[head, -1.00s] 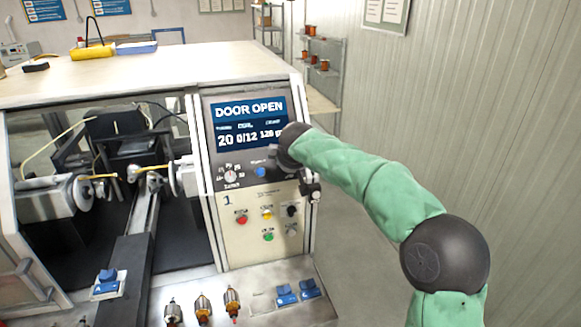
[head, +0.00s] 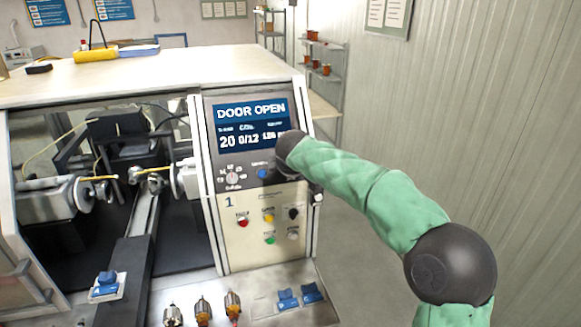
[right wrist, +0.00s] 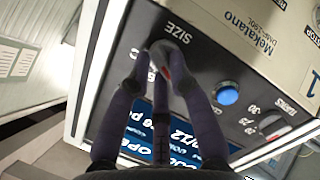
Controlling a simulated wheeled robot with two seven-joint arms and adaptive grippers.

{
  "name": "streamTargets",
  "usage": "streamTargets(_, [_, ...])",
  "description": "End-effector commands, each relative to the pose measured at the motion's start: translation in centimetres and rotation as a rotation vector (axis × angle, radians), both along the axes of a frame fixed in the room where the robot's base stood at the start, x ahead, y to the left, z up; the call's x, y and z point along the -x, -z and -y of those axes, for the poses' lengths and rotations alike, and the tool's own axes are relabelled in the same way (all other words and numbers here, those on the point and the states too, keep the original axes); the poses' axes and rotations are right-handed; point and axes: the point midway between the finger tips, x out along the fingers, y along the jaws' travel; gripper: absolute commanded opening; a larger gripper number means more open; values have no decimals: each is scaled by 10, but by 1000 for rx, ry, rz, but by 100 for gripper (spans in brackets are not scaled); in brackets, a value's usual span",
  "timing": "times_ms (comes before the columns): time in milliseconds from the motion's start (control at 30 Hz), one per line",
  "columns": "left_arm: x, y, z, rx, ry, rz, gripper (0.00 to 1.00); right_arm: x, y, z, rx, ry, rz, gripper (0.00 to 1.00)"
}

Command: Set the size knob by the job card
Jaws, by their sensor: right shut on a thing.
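The control panel (head: 258,215) of the winding machine faces me, with its screen (head: 250,122) reading DOOR OPEN, 20 and 0/12; the last figure is too blurred to read. In the right wrist view my right gripper (right wrist: 165,62) is shut on the size knob (right wrist: 166,73), beside the printed word SIZE. The fingers cover most of the knob, so its pointer setting cannot be read. In the head view my right gripper (head: 283,168) is at the panel just below the screen's right side and hides the knob. My left gripper is not in view. I cannot make out the job card.
A blue button (head: 262,173) and the turns dial (head: 232,178) sit left of the gripper. Red (head: 243,222), yellow and green buttons are below.

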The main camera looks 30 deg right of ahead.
Motion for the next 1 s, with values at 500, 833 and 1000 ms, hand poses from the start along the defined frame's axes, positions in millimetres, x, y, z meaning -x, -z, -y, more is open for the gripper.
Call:
streamTargets(500, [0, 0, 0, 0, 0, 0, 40, 1, 7, 0, -1, 3, -16, 44])
streamTargets(833, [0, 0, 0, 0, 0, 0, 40, 8, -5, -4, -1, 2, -5, 44])
streamTargets(1000, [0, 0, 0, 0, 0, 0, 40, 27, -24, -15, -1, 0, -5, 44])
